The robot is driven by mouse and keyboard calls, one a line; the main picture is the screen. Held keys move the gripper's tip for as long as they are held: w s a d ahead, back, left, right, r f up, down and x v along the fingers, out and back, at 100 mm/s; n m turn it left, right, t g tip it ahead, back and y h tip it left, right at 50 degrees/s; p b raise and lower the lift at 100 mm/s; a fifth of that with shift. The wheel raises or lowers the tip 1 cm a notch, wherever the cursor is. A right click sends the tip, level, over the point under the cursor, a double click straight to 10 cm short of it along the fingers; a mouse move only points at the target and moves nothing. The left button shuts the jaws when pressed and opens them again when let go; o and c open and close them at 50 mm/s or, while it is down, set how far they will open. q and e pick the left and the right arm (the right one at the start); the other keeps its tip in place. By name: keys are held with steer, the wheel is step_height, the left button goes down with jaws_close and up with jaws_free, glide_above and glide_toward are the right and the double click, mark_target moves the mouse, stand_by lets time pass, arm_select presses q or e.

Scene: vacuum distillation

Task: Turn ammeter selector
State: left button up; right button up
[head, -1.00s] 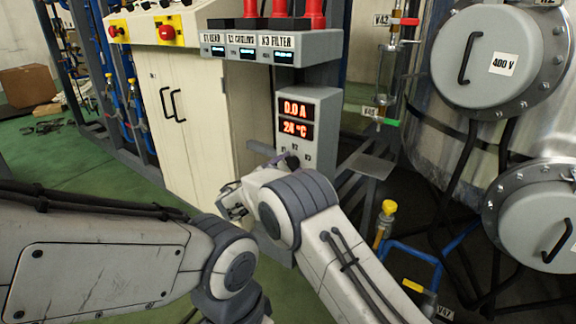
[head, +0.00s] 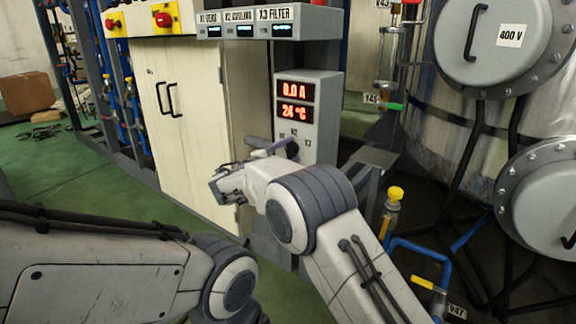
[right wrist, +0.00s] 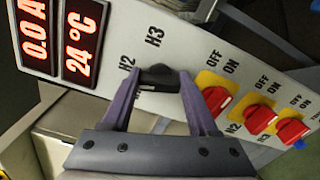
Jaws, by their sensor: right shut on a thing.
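The ammeter box (head: 322,102) is a grey unit with red displays reading 0.0 A and 24 °C. Below the displays is the black selector knob, with H2 and H3 labels beside it. In the right wrist view, the selector (right wrist: 159,76) sits between the purple fingers of my right gripper (right wrist: 161,82), which is shut on it. The H1 label is hidden there. In the head view, my right gripper (head: 281,147) reaches the box's lower front, and my wrist covers part of it. My left gripper is not in view; only the left arm shows.
Red OFF/ON switches (right wrist: 262,119) sit on the same panel, close to my right finger. A cream cabinet (head: 190,120) stands left of the ammeter. A steel vessel (head: 440,130) and a yellow-topped valve (head: 395,195) are on the right.

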steer(key=shift+f+m+b, duration=0.2)
steer(key=shift+m+b, duration=1.5)
steer(key=shift+b, duration=0.45)
steer(key=o, duration=1.4)
steer(key=shift+r, duration=0.1)
steer(key=shift+s, duration=0.1)
